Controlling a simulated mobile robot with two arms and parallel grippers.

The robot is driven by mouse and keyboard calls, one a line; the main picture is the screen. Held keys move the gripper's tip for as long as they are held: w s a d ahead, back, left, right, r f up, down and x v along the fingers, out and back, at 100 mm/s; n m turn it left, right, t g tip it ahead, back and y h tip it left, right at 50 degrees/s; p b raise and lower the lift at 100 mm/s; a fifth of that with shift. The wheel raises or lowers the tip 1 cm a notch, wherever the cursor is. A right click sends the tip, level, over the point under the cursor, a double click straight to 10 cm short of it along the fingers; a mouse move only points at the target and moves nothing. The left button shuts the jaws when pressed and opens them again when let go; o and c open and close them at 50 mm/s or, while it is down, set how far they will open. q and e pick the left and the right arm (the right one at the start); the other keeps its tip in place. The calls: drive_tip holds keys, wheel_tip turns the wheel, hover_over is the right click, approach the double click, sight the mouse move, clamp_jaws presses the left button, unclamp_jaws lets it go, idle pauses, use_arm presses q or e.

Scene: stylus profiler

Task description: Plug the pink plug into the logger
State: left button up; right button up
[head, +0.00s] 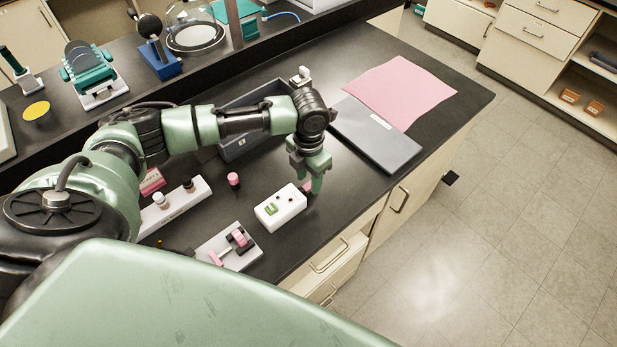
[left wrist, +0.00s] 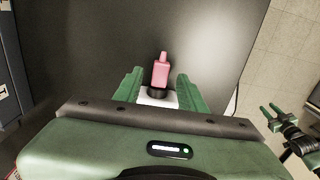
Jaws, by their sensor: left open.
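The pink plug (left wrist: 160,72) shows in the left wrist view between the fingers of my left gripper (left wrist: 159,77), with a gap on each side. A dark ring and a white surface lie just below it there; I cannot tell whether it touches them. In the head view my left gripper (head: 312,180) points down and is open, with a bit of pink at its fingers. It is just right of a white box (head: 268,218) with a green patch and dark holes, which looks like the logger. My right gripper (left wrist: 272,113) shows at the right of the left wrist view, fingers apart.
A white strip (head: 175,212) with knobs, a pink cylinder (head: 233,179) and a white plate (head: 225,247) with pink parts stand left of the box. A dark tray (head: 235,150) is behind. A grey laptop-like slab (head: 385,140) and pink sheet (head: 405,88) lie at right.

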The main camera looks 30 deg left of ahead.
sight(309, 185)
use_arm(q)
wheel_tip(309, 185, up, 3)
drive_tip(key=shift+r+p, duration=0.2)
drive_tip(key=shift+p, duration=1.05)
drive_tip(key=shift+r+p, duration=0.75)
drive_tip(key=shift+r, duration=0.4)
